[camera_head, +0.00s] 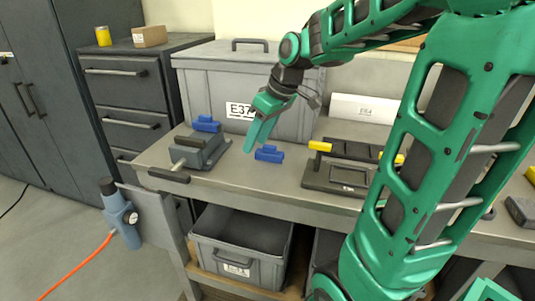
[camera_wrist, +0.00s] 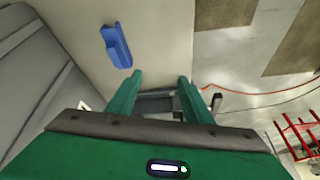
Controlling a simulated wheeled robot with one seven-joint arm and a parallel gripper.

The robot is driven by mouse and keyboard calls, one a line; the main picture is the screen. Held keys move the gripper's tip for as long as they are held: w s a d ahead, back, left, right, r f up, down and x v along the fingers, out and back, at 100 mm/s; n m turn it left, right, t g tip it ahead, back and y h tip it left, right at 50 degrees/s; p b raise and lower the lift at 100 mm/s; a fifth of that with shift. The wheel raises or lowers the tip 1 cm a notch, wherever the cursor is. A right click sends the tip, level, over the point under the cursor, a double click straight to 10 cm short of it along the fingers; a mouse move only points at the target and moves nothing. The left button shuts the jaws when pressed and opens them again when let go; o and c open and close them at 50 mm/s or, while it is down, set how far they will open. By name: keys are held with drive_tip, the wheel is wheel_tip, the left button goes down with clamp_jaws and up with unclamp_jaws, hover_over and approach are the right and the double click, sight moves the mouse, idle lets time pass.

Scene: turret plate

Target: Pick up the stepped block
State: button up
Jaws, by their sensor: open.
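A small blue stepped block (camera_head: 270,153) lies on the grey workbench, in front of the grey lidded crate. In the wrist view, a blue block (camera_wrist: 116,45) lies up and left of the fingers, apparently this same one. A second blue block (camera_head: 207,124) sits at the grey clamp fixture on the left; whether it rests on it or behind it is unclear. My green gripper (camera_head: 254,142) points down, just left of the nearer block and apart from it. Its two fingers (camera_wrist: 160,77) are spread with nothing between them.
The grey fixture (camera_head: 200,152) with a lever stands left of my gripper. The lidded crate (camera_head: 215,80) stands behind. A dark stand with yellow-ended bar (camera_head: 325,178) is to the right. The workbench edge (camera_head: 240,189) is in front, with an open grey bin (camera_head: 240,252) below.

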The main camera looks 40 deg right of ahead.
sight(269, 146)
drive_tip(key=w+d+r+n, duration=0.1)
drive_tip(key=d+r+n, duration=0.2)
drive_tip(key=d, duration=0.7)
drive_tip(key=shift+g, duration=0.3)
drive_tip(key=x, duration=0.6)
drive_tip(key=shift+w+a+r, duration=0.1)
drive_tip(key=shift+a, duration=0.05)
drive_tip(key=shift+a+x, duration=0.1)
drive_tip(key=shift+x, duration=1.2)
drive_tip(key=shift+a+x, duration=0.15)
drive_tip(key=shift+x, duration=1.2)
drive_tip(key=shift+r, duration=0.1)
drive_tip(key=shift+c, duration=0.7)
drive_tip(key=c, duration=1)
